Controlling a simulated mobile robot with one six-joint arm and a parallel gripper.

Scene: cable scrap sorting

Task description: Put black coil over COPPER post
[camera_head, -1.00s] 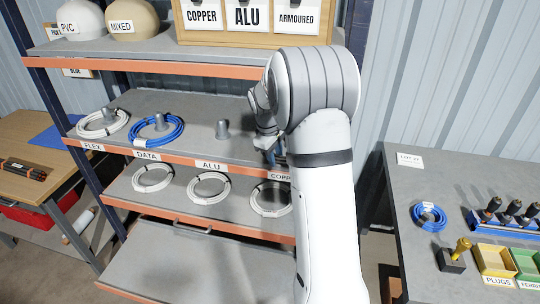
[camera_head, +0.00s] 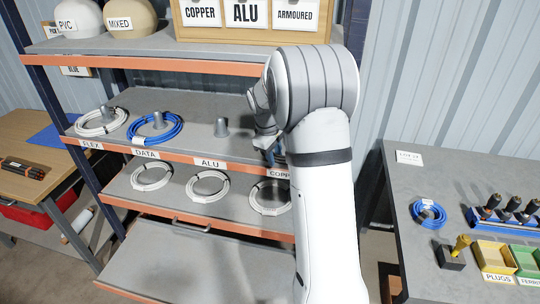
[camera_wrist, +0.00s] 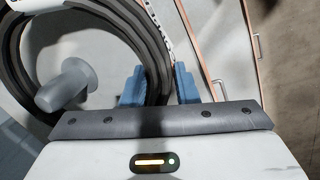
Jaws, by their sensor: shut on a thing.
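In the head view my arm hides the coil and the post above the partly covered COPPER label (camera_head: 280,174).
On the same shelf stand a bare ALU post (camera_head: 221,127), a blue coil (camera_head: 174,133) around the DATA post and a white coil (camera_head: 87,130) around the FLEX post. White coils (camera_head: 208,198) lie on the shelf below. A side table at right holds a small blue coil (camera_head: 428,222).

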